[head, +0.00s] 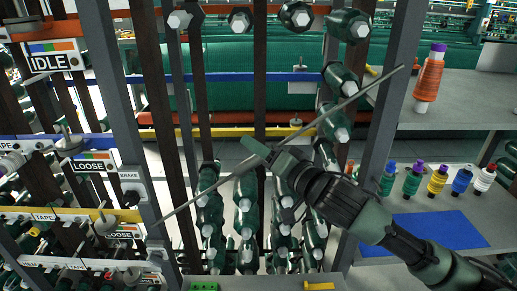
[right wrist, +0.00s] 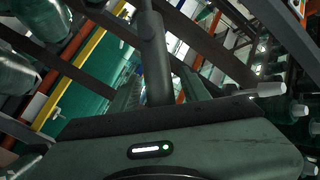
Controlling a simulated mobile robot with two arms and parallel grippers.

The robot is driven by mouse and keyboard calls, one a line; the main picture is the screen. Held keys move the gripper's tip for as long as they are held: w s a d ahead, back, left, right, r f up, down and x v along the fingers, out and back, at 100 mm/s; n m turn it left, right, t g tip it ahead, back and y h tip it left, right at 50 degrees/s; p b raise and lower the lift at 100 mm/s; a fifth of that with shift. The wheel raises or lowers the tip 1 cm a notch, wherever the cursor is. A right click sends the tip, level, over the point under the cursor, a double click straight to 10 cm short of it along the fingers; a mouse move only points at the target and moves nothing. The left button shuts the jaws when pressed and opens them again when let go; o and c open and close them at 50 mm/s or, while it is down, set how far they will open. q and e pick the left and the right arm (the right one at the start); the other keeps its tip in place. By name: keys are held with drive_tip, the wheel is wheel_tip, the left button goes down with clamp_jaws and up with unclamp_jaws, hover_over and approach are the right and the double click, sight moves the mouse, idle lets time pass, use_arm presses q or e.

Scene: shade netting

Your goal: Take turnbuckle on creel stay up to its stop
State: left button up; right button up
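The creel stay (head: 350,101) is a thin grey rod that runs diagonally across the front of the creel, from lower left to upper right. My right gripper (head: 266,155) is at the middle of the stay, its green fingers overlapping the rod. In the right wrist view a thicker grey cylinder on a rod (right wrist: 155,55) runs down to the gripper body; it may be the turnbuckle. The fingers hide the turnbuckle in the head view, and I cannot tell whether they are closed on it. My left gripper is not in view.
Green yarn packages (head: 245,190) hang in several columns behind the stay. Grey uprights (head: 388,105) flank it. On the right, a shelf (head: 465,97) carries an orange cone (head: 429,80), and several coloured spools stand below. Signs (head: 52,57) read IDLE and LOOSE at left.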

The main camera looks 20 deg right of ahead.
drive_tip(key=b+v, duration=0.3)
drive_tip(key=v, duration=0.4)
drive_tip(key=shift+s, duration=0.35)
